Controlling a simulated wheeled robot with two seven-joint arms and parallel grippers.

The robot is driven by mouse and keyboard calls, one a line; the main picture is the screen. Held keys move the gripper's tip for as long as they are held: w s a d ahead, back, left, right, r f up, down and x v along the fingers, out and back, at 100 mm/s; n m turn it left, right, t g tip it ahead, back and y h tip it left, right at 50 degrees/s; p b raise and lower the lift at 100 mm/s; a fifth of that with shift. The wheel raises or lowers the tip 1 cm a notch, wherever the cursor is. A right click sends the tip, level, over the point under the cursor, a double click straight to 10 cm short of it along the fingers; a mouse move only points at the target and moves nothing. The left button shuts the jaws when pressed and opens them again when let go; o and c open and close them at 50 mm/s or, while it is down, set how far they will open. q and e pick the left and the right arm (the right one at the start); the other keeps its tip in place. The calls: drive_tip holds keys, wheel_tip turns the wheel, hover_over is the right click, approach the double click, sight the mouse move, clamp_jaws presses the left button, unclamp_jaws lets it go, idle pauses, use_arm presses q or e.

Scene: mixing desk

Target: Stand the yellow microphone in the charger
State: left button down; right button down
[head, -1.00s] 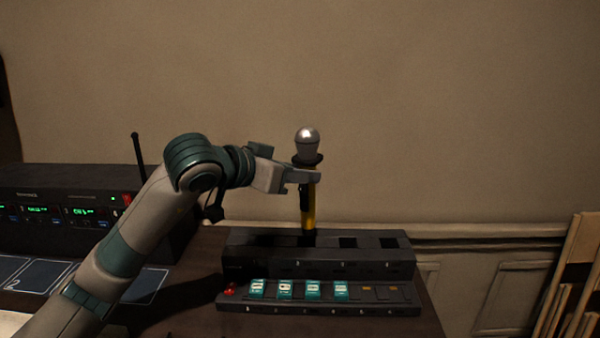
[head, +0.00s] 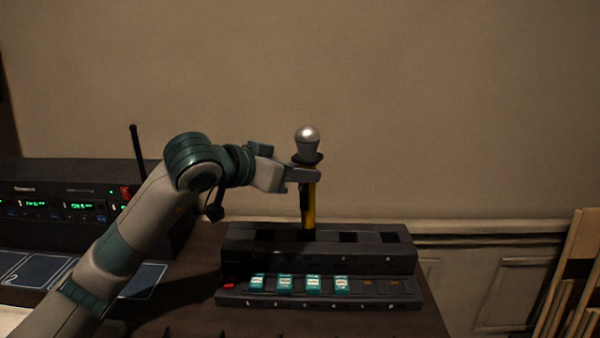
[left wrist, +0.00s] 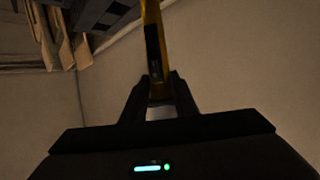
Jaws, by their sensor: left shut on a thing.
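The yellow microphone (head: 310,206) is upright, with a silver ball head and a dark collar. My left gripper (head: 305,174) is shut on it just below the collar. The microphone's lower end meets the top of the black charger (head: 235,257) at one of its slots; how deep it sits in the slot I cannot tell. In the left wrist view the yellow handle (left wrist: 152,20) with its dark panel runs between the fingers (left wrist: 160,95). My right gripper is not in view.
The charger's front ledge holds several teal-and-white batteries (head: 312,285) and a red light (head: 229,285). A black receiver rack (head: 70,180) with an antenna stands at the left, with dark numbered cards (head: 40,271) before it. Folded wooden chairs (head: 570,280) lean at the far right.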

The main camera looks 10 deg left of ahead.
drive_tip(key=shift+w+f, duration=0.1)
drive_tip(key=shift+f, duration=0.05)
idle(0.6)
use_arm(q)
drive_tip(key=shift+r+b, duration=0.1)
drive_tip(key=shift+b, duration=0.8)
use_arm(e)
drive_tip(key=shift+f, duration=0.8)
use_arm(q)
drive_tip(key=shift+s, duration=0.1)
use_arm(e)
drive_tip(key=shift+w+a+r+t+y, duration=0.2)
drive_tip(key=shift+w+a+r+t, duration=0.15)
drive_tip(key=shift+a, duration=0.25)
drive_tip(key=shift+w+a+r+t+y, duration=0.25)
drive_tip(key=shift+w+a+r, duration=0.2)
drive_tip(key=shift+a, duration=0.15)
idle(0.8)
